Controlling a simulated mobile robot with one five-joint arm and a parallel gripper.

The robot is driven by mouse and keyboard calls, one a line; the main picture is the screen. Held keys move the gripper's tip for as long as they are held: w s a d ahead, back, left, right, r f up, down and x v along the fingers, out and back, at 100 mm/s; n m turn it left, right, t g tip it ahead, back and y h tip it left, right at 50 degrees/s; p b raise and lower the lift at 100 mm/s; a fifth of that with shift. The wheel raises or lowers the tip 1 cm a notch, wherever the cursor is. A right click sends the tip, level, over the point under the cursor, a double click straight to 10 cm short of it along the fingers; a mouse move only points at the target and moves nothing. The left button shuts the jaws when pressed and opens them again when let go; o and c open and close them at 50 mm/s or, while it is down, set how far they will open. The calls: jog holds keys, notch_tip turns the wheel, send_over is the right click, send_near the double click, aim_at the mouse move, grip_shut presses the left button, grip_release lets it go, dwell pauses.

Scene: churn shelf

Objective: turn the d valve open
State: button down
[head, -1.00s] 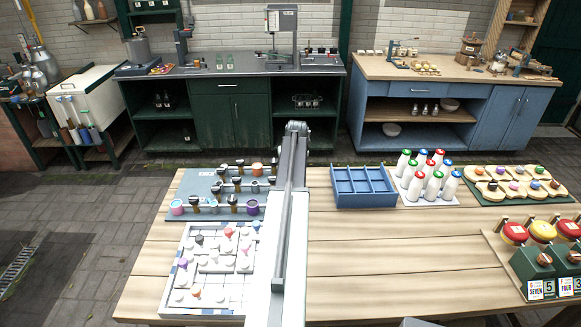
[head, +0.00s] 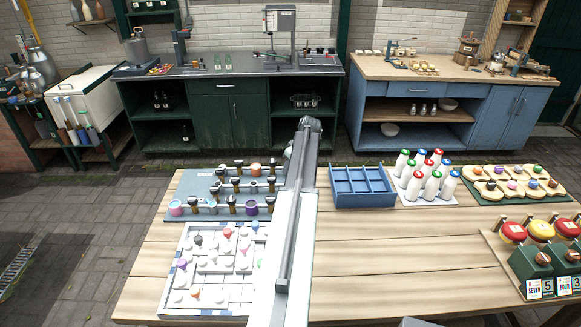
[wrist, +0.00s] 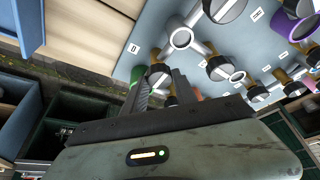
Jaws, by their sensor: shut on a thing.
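The blue-grey valve board (head: 180,205) lies at the back left of the table in the head view, with several dark-handled valves on pipes. My arm hides its right end and my gripper in that view. In the wrist view my gripper (wrist: 163,78) is shut on a dark round valve knob (wrist: 157,71) with a pale stripe, at the board's edge. A small white label (wrist: 133,48) sits beside that valve; its letter is too unclear to read. A green part (wrist: 139,73) shows just left of the fingers. How far the knob is turned is unclear.
Neighbouring valves (wrist: 221,67) and a pale pipe joint (wrist: 181,39) are close to my gripper. A white board of pegs (head: 190,308) lies nearer on the table. A blue crate (head: 362,199) and white bottles (head: 431,188) stand right of my arm. Front-middle tabletop is clear.

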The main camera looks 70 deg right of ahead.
jog(key=shift+w, duration=0.1)
dwell(0.3)
jog(key=c, duration=1)
grip_release()
jog(key=p+v, duration=0.7)
jog(key=v, duration=0.1)
jog(key=shift+f, duration=0.15)
